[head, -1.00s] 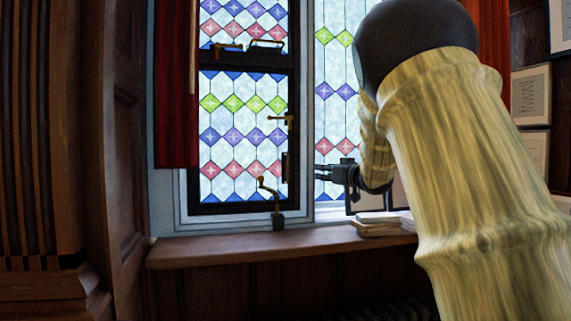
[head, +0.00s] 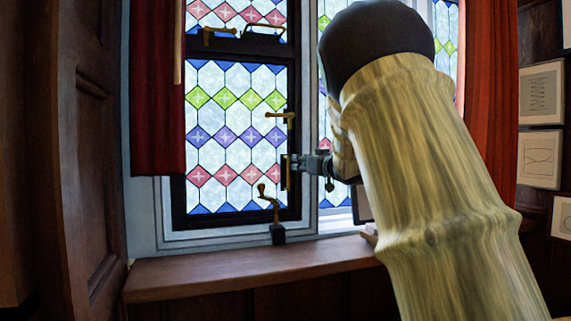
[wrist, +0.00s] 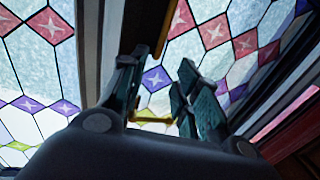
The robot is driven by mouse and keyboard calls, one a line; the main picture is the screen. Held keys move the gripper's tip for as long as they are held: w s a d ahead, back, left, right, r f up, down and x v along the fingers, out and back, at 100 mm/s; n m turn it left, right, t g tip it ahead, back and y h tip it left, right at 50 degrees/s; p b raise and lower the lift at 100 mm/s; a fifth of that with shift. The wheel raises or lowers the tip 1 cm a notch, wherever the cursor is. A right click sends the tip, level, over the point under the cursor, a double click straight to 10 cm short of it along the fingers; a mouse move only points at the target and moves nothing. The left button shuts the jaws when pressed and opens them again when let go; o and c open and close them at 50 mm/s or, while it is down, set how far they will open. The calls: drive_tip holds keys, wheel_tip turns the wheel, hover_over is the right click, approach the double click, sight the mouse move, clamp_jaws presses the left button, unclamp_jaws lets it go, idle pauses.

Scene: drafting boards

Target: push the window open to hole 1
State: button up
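The window (head: 235,135) is a dark-framed casement with leaded, coloured diamond panes. It looks about flush with its pale surround. A brass handle (head: 281,115) sits on its right edge, with a dark upright fitting (head: 285,172) below. A brass crank-shaped piece (head: 269,198) rises from a dark block (head: 278,233) on the sill. My gripper (head: 296,163) is at the frame's right edge, beside the dark fitting; I cannot tell if it touches. In the wrist view my gripper (wrist: 158,85) has its fingers apart, with brass parts (wrist: 150,119) showing between them. I cannot make out any numbered hole.
The wooden sill (head: 220,268) runs below the window and its left part is clear. Red curtains hang at the left (head: 155,90) and right (head: 490,100). Framed drawings (head: 541,92) are on the right wall. My arm hides much of the right pane.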

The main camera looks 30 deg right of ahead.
sight(288, 166)
drive_tip(key=w, duration=0.3)
drive_tip(key=w+f+p, duration=0.1)
drive_tip(key=w, duration=0.2)
drive_tip(key=w+f, duration=0.1)
drive_tip(key=w, duration=0.1)
drive_tip(key=shift+w+d, duration=0.2)
drive_tip(key=shift+w, duration=0.2)
drive_tip(key=shift+w+d+p, duration=0.2)
drive_tip(key=shift+w+p, duration=0.15)
drive_tip(key=shift+w, duration=0.45)
drive_tip(key=shift+s+r, duration=0.25)
drive_tip(key=shift+s, duration=0.05)
drive_tip(key=shift+s+r, duration=0.1)
drive_tip(key=shift+s, duration=0.1)
drive_tip(key=shift+c, duration=1)
drive_tip(key=shift+w+f, duration=0.2)
clamp_jaws()
